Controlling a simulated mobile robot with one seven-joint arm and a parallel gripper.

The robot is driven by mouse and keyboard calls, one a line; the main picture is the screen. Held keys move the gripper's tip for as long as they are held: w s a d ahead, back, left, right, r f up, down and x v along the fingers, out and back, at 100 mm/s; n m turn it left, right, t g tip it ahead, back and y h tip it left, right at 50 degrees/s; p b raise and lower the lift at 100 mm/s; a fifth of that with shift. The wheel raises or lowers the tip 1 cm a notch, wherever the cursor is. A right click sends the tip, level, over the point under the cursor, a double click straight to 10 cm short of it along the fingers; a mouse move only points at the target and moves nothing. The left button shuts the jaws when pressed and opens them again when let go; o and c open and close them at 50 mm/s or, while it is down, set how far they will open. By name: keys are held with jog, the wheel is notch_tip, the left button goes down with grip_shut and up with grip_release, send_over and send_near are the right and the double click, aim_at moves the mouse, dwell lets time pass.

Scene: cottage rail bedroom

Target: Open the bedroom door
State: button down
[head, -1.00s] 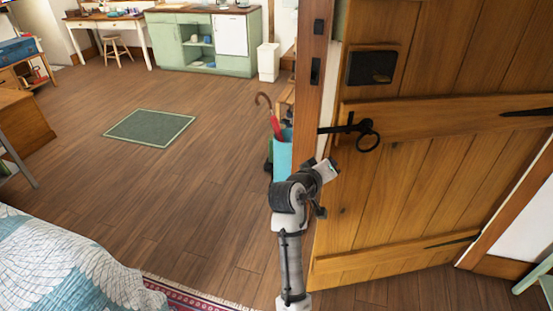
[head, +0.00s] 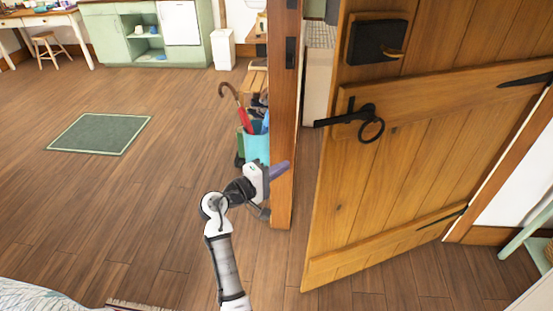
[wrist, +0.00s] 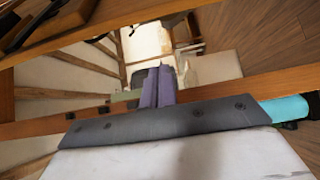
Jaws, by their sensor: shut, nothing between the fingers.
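The wooden plank bedroom door (head: 400,180) stands ajar, with a gap between its free edge and the wooden door post (head: 284,120). Its black latch bar (head: 345,117) sticks out past the door edge, and a ring handle (head: 372,130) hangs beside it. A black lock box (head: 376,42) sits above. My gripper (head: 283,168), with purple fingers, is shut and empty, low by the post and left of the door edge. In the wrist view its fingers (wrist: 157,86) point across the post toward the gap. Whether they touch the post I cannot tell.
A teal umbrella stand (head: 257,148) with a red umbrella is just left of the post. A green mat (head: 98,133) lies on open floor. A bed corner (head: 35,300) is at lower left. A pale green furniture piece (head: 530,230) stands at right.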

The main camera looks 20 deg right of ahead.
jog(key=s+d+p, duration=0.1)
jog(key=d+p, duration=0.4)
jog(key=d, duration=0.4)
jog(key=shift+s, duration=0.2)
jog(key=shift+d, duration=0.1)
jog(key=shift+s+f, duration=0.1)
jog(key=shift+s, duration=0.05)
dwell(0.3)
